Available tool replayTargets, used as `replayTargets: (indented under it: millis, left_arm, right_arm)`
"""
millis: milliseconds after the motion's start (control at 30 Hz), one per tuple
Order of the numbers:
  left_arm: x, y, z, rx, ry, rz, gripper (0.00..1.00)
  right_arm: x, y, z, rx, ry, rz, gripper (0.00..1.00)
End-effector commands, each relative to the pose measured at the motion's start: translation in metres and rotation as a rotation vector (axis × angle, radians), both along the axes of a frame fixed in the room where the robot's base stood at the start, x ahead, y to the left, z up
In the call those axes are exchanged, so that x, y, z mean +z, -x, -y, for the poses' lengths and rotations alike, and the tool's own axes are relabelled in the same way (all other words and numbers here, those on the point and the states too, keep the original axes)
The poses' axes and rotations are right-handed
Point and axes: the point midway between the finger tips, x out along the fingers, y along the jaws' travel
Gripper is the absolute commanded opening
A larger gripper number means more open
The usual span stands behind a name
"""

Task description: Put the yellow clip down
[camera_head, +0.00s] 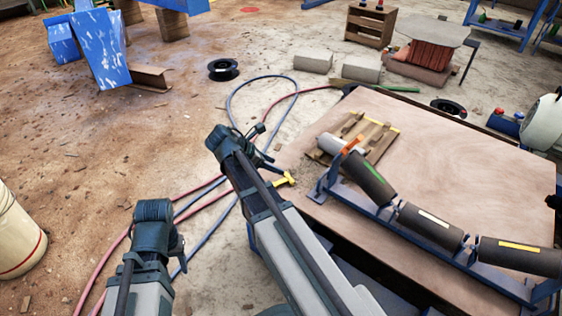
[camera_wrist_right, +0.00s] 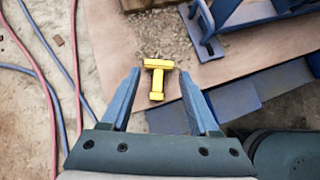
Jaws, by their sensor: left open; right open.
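The yellow clip (camera_head: 285,179) is a small T-shaped piece at the left corner of the wooden tabletop (camera_head: 455,160). It also shows in the right wrist view (camera_wrist_right: 157,80), between the fingertips of my right gripper (camera_wrist_right: 158,76), with a gap on each side. It appears over the tabletop's edge; I cannot tell whether it rests on the wood. My right gripper (camera_head: 275,165) is open in the head view too. My left gripper (camera_head: 180,250) is at the lower left, over the floor and away from the clip; its fingers are mostly hidden.
A blue roller frame (camera_head: 400,225) with dark rollers stands across the tabletop, right of the clip. A small wooden pallet (camera_head: 375,135) lies behind it. Red and blue hoses (camera_head: 235,105) run over the floor at left. The tabletop's far right is clear.

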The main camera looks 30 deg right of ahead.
Motion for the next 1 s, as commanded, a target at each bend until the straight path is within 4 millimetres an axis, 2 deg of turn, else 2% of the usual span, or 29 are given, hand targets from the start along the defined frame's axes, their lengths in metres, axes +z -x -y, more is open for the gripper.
replayTargets:
  millis: [33,300,667,733,867,1000]
  left_arm:
    - [0.015,0.000,0.000,0.000,0.000,-0.001,0.50]
    - [0.039,0.001,0.000,-0.001,-0.001,-0.002,0.50]
    - [0.043,0.001,0.000,-0.002,-0.001,-0.003,0.50]
    - [0.043,0.001,0.000,-0.002,-0.001,-0.003,0.50]
    - [0.043,0.001,0.000,-0.002,-0.001,-0.003,0.50]
    - [0.043,0.000,0.000,-0.002,-0.001,-0.002,0.50]
  right_arm:
    - [0.015,-0.001,-0.007,0.003,0.000,0.000,0.61]
    - [0.039,0.000,-0.033,0.001,0.000,0.000,0.61]
    - [0.042,0.001,-0.042,-0.006,-0.005,0.007,0.61]
    - [0.039,0.007,-0.050,-0.032,-0.026,0.038,0.61]
    - [0.025,0.032,-0.087,-0.176,-0.131,0.173,0.61]
    - [0.007,0.072,-0.143,-0.441,-0.295,0.341,0.61]
